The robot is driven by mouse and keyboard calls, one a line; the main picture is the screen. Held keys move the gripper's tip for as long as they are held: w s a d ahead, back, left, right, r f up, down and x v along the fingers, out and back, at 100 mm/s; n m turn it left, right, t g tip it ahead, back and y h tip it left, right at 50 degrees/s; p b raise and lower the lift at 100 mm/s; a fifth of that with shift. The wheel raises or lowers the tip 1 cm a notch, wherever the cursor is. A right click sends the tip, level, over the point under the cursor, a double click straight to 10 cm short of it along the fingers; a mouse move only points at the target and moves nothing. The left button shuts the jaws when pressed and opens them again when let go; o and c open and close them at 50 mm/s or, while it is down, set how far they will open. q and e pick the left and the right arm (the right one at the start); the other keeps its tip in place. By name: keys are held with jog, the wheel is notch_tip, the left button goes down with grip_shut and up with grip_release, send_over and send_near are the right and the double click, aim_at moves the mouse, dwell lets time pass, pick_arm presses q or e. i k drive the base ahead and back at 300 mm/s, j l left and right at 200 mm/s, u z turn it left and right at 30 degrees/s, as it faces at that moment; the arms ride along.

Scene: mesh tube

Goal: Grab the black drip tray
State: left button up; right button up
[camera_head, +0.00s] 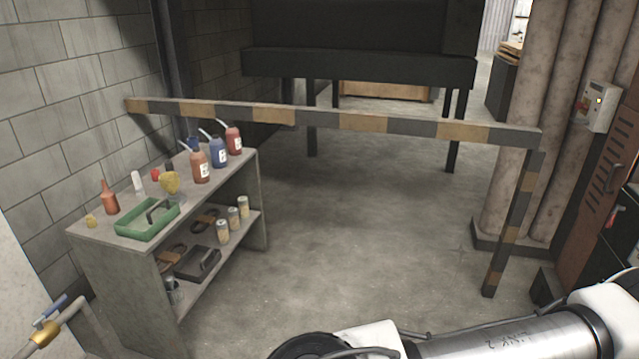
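A black tray (198,263) lies on the lower shelf of the grey shelf unit (120,272) at the left, near its front edge. It looks shallow and dark, with something dark in or on it that I cannot make out. One of my arms crosses the bottom right of the view, well apart from the shelf. Neither of my grippers shows, so I cannot see what they hold.
A striped barrier (355,121) runs behind and right of the shelf. A green tray (147,218) and several bottles stand on top. Cans (234,218) and brown items share the lower shelf. A pipe with a valve (45,333) juts in at bottom left. The floor (340,240) is clear.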

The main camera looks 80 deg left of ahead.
aim_at(198, 262)
jog(key=u, duration=3.6)
jog(key=i+l+z, duration=0.15)
jog(key=i, duration=0.35)
jog(key=i+l+z, duration=0.1)
jog(key=i+l, duration=0.2)
jog(key=i, duration=0.25)
jog(key=i+l+z, duration=0.15)
jog(key=i, duration=0.35)
jog(key=i+l+z, duration=0.1)
jog(key=i, duration=0.45)
